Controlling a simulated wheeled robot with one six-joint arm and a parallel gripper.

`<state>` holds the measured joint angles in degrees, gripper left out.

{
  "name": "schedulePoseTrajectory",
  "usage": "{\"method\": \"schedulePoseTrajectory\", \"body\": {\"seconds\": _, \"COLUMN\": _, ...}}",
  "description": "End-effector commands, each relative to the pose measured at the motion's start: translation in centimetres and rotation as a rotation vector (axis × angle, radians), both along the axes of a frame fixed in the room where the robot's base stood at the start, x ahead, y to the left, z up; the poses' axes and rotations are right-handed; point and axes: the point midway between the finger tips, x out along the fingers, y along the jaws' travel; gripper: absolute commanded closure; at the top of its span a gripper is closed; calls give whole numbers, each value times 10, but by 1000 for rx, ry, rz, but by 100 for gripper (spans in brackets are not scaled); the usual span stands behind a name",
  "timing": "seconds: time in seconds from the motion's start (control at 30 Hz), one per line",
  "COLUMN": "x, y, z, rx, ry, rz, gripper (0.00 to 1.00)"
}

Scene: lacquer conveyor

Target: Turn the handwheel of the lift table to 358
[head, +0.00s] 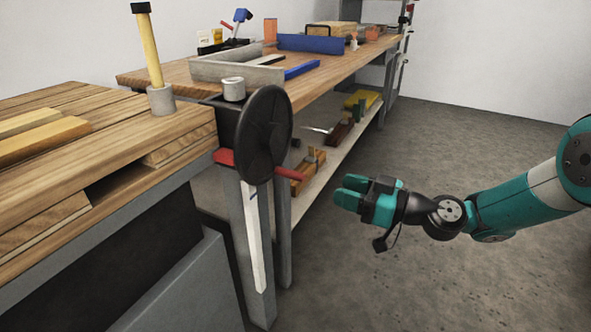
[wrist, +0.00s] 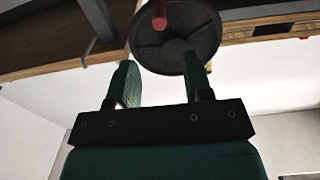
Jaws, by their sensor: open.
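The handwheel (head: 264,135) is a black disc with spokes, mounted upright at the end of the workbench in the head view. Its red handle (head: 290,174) sticks out from the lower right of its face. My gripper (head: 348,192) is to the right of the wheel, apart from it, with its teal fingers pointing left toward it. In the wrist view the handwheel (wrist: 178,52) shows beyond the open fingers, with the red handle (wrist: 160,18) near the top edge. The fingers hold nothing. A pale vertical strip (head: 252,235) is below the wheel; no readable number shows.
The wooden workbench (head: 60,178) fills the left, with a yellow-handled mallet (head: 149,48) standing on it. A second bench (head: 180,75) with tools and a lower shelf (head: 338,150) lies behind the wheel. Grey floor (head: 440,140) is clear around my arm.

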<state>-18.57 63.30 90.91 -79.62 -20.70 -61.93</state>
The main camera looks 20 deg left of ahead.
Motion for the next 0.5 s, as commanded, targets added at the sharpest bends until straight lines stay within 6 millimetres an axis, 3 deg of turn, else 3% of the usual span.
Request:
{"method": "schedulePoseTrajectory", "body": {"seconds": 0.3, "x": 4, "y": 74, "z": -4, "rx": -1, "ry": -1, "rz": 5, "gripper": 54}}
{"method": "schedulePoseTrajectory", "body": {"seconds": 0.5, "x": 7, "y": 105, "z": -3, "rx": 0, "ry": 0, "rz": 3, "gripper": 54}}
